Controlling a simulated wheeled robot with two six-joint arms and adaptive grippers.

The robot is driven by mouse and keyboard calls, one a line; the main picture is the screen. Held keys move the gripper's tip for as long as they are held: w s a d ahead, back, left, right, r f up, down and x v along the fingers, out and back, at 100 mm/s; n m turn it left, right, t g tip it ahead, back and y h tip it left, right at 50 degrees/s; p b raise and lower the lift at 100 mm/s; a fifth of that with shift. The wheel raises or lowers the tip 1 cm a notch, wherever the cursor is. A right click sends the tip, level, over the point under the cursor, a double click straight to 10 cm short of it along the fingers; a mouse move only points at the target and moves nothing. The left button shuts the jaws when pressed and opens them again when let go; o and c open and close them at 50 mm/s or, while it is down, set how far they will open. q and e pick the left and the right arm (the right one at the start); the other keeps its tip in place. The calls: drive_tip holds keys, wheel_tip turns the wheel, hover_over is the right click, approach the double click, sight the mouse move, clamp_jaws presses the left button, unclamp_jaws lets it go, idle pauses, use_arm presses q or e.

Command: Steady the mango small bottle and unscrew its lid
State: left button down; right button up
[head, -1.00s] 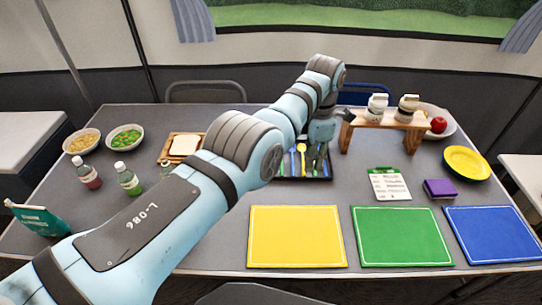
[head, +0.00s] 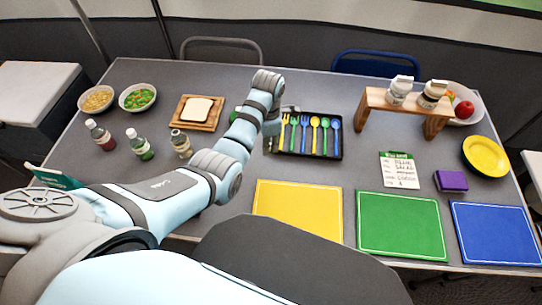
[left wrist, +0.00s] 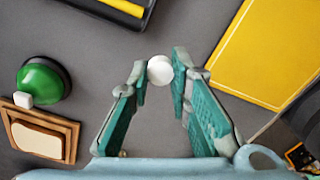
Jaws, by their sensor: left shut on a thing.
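The small bottle without a white cap (head: 181,143), with a yellowish-brown body, stands upright on the table at the right end of a row of bottles; I take it for the mango one. My left gripper (left wrist: 160,76) is shut on a small round white lid (left wrist: 160,70), held between its fingertips with only grey table showing behind it. In the head view my left wrist is just left of the cutlery tray, apart from the bottle; its fingers are mostly hidden there. My right gripper is not in view.
A red bottle (head: 101,135) and a green bottle (head: 139,145) stand beside it. The bread board (head: 214,124) lies behind. The cutlery tray (head: 337,148) and yellow mat (head: 298,211) are near my left gripper. A wooden rack (head: 378,97) stands back right.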

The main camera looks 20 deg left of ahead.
sight(269, 160)
use_arm(q)
drive_tip(key=f, duration=0.2)
drive_tip(key=f+b, duration=0.1)
drive_tip(key=f, duration=0.1)
drive_tip(key=f+b, duration=0.1)
drive_tip(key=f, duration=0.2)
drive_tip(key=shift+w, duration=0.25)
drive_tip(key=shift+r, duration=0.1)
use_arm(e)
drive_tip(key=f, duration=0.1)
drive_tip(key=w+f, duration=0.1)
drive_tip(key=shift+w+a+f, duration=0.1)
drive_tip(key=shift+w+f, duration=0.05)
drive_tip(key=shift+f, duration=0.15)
use_arm(q)
drive_tip(key=c, duration=1.5)
unclamp_jaws()
